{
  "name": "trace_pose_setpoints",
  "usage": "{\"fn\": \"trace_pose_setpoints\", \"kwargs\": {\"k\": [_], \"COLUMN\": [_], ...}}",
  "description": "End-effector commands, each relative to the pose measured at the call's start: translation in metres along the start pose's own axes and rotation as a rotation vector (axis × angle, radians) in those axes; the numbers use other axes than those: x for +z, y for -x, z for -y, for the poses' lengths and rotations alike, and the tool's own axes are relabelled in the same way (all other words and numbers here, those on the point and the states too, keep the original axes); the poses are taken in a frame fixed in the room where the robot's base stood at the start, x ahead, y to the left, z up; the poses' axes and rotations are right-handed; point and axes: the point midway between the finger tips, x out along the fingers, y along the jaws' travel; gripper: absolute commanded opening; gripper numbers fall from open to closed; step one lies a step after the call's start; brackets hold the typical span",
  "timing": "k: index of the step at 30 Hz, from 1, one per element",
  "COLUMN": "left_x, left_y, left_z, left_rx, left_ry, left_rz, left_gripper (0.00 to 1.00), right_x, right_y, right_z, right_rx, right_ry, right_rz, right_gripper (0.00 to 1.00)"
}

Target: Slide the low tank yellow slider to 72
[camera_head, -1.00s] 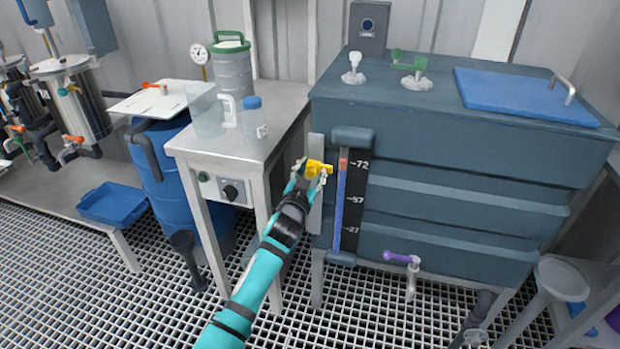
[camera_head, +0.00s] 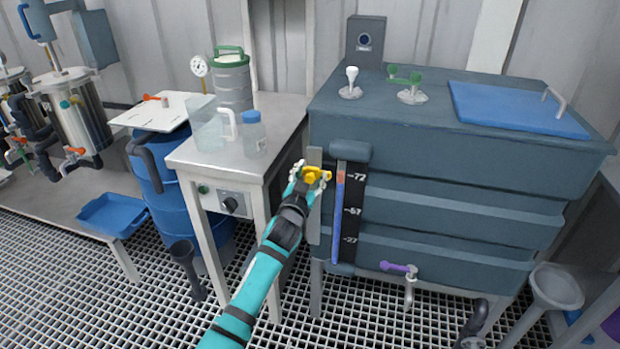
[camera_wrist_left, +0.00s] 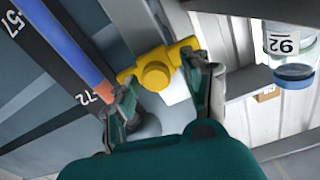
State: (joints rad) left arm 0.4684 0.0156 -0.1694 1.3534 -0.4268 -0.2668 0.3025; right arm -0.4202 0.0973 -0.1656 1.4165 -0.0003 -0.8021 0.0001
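The yellow slider (camera_head: 318,173) sits on the front left of the low tank (camera_head: 450,185), beside its upright level gauge (camera_head: 340,215). Its height is about level with the 72 mark (camera_head: 358,177). My left gripper (camera_head: 306,180) is at the slider. In the left wrist view the slider (camera_wrist_left: 155,74) lies between the two fingers (camera_wrist_left: 160,90), which appear to hold its crossbar near both ends. The slider's bar points to the gauge's orange section, near the 72 label (camera_wrist_left: 88,97). The exact contact is partly hidden by the fingers. My right gripper is not in view.
A steel table (camera_head: 285,120) left of the tank carries a clear jug (camera_head: 210,130), a blue-capped bottle (camera_head: 254,138) and a grey canister (camera_head: 233,80). A purple-handled tap (camera_head: 398,268) sticks out low on the tank front. Grated floor lies below.

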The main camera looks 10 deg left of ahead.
Motion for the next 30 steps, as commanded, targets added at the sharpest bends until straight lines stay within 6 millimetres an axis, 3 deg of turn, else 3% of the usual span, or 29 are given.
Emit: {"fn": "trace_pose_setpoints", "kwargs": {"k": [10,24,30], "left_x": [0.005,0.003,0.002], "left_y": [0.011,0.101,0.119], "left_z": [0.000,-0.001,-0.001], "left_rx": [0.000,0.001,0.001], "left_ry": [0.003,0.001,0.001], "left_rz": [0.008,0.006,0.004], "left_gripper": [0.48,0.48,0.48], "right_x": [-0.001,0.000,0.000], "right_y": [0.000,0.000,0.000], "right_z": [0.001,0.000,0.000], "right_rx": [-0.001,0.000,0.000], "right_ry": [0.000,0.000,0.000], "right_rz": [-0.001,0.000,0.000], "right_gripper": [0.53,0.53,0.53]}}
